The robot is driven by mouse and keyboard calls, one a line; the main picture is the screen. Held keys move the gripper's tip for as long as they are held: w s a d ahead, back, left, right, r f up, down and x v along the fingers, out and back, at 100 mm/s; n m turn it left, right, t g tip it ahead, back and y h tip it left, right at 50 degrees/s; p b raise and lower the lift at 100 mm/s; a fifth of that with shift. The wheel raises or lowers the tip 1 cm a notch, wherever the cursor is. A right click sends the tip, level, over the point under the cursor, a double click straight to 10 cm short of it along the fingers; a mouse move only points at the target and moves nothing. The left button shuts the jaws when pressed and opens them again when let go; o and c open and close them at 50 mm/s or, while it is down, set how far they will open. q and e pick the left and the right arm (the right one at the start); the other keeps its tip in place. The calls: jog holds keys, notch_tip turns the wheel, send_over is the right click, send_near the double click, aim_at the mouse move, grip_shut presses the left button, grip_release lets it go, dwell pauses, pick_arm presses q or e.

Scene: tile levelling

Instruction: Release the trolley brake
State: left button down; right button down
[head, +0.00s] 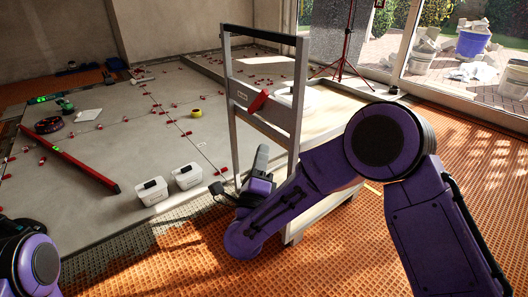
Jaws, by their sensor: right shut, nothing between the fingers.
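The trolley (227,72) stands in the middle, with an upright grey frame and a dark bar across its top. A red lever (257,102), probably the brake, sits tilted on the frame's grey cross panel. My right gripper (261,154) is shut and empty, pointing up just below the cross panel. It is apart from the red lever in the picture; the depth between them is hard to judge. My right forearm hides part of the trolley's deck and lower body. Only a piece of my left arm shows at the bottom left corner; its gripper is out of view.
Grey tiles with several red clips cover the floor at left. Two white tubs (187,176) (151,192), a red level bar (72,160) and a yellow tape roll (197,113) lie there. A tripod (343,66) stands behind the trolley. Orange matting (400,258) is clear in front.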

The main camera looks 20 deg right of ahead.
aim_at(261, 101)
pick_arm(q)
notch_tip(261, 101, down, 2)
jog(key=shift+f, duration=0.2)
pick_arm(e)
jog(key=m+h, duration=0.1)
jog(key=m, duration=0.1)
jog(key=shift+s+m+h, duration=0.1)
jog(key=shift+m+h, duration=0.2)
